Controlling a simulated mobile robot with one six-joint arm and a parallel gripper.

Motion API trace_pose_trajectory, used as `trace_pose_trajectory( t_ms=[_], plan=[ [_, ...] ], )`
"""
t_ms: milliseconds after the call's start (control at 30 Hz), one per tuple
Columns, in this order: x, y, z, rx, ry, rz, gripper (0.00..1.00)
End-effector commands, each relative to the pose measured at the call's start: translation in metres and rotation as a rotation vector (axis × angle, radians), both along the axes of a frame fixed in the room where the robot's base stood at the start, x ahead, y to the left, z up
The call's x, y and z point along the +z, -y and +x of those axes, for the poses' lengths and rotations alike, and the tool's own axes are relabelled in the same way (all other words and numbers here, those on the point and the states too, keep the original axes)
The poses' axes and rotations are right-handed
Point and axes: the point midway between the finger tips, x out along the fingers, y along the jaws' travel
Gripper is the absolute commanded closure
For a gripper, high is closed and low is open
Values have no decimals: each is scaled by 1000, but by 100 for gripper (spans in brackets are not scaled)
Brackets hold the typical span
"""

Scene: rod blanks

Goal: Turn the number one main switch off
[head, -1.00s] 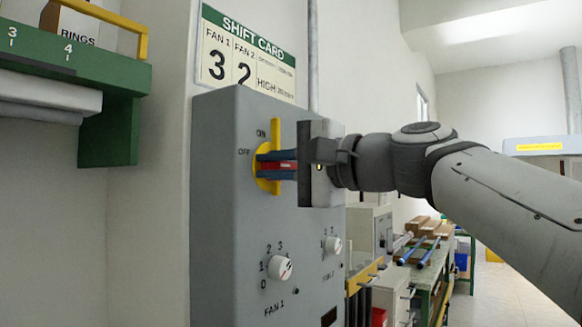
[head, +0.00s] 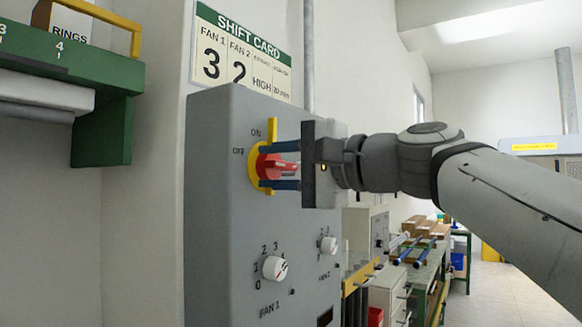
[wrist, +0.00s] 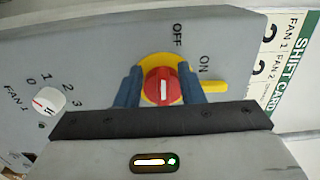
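The main switch is a red knob (head: 278,167) on a yellow plate (head: 274,128), high on the grey panel (head: 215,200). ON is printed above it and OFF to its upper left. In the wrist view the red knob (wrist: 162,86) sits between my two blue fingers (wrist: 162,88). The fingers hide part of the yellow plate.
Below the switch are the FAN 1 dial (head: 275,267) and FAN 2 dial (head: 328,245). A shift card (head: 240,55) hangs above the panel. A green shelf (head: 100,130) juts out at left. A bench (head: 425,275) with rods stands behind at right; the floor there is clear.

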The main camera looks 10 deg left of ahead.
Motion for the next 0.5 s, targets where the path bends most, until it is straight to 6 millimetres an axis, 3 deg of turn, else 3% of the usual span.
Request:
trace_pose_trajectory(
  t_ms=[300, 500],
  plan=[
    [0, 46, -16, -8, 1, 0, 66],
    [0, 60, -22, -6, 2, -1, 66]
  ],
)
